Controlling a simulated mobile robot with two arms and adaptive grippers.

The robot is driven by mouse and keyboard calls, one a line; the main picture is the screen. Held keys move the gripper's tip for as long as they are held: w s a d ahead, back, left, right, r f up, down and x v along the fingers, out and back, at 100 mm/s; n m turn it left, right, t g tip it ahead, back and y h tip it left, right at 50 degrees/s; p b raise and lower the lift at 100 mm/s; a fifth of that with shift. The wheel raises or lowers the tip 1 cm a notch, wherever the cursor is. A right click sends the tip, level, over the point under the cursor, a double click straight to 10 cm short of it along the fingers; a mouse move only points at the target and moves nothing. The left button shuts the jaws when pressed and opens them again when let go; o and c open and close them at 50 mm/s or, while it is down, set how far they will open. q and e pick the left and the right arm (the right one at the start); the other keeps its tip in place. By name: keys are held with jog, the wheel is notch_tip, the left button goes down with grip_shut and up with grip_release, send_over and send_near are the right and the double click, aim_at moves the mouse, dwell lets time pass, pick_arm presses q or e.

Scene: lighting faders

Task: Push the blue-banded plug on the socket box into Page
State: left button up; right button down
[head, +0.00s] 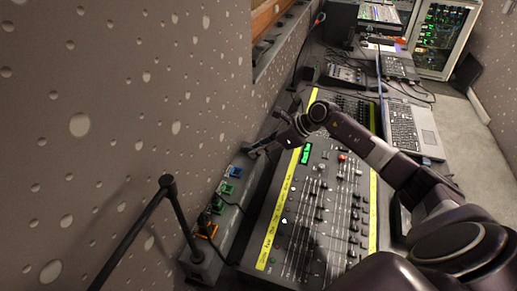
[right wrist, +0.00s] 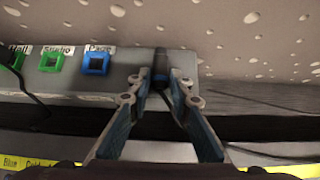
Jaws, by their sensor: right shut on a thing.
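The grey socket box (head: 200,268) runs along the wall in the head view, left of the mixing desk. In the right wrist view its face (right wrist: 80,77) carries a blue-framed socket (right wrist: 96,64) under a label that seems to read Page. A green-framed socket (right wrist: 52,63) labelled Studio lies left of it. My right gripper (right wrist: 164,86) is shut on a dark upright plug (right wrist: 160,65) with a blue band, to the right of the blue socket and apart from it. The plug's lower end is partly hidden by the fingers. In the head view my right gripper (head: 264,147) is beyond the blue socket (head: 236,172).
The mixing desk (head: 310,215) with faders and a yellow strip lies right of the box. A laptop (head: 408,128) stands beyond it. A dark bent bar (head: 168,184) rises at left. The speckled wall (head: 120,90) closes off the left side. A black cable hangs near the box.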

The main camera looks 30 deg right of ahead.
jog(key=shift+r+p, duration=1.45)
jog(key=shift+r, duration=1.1)
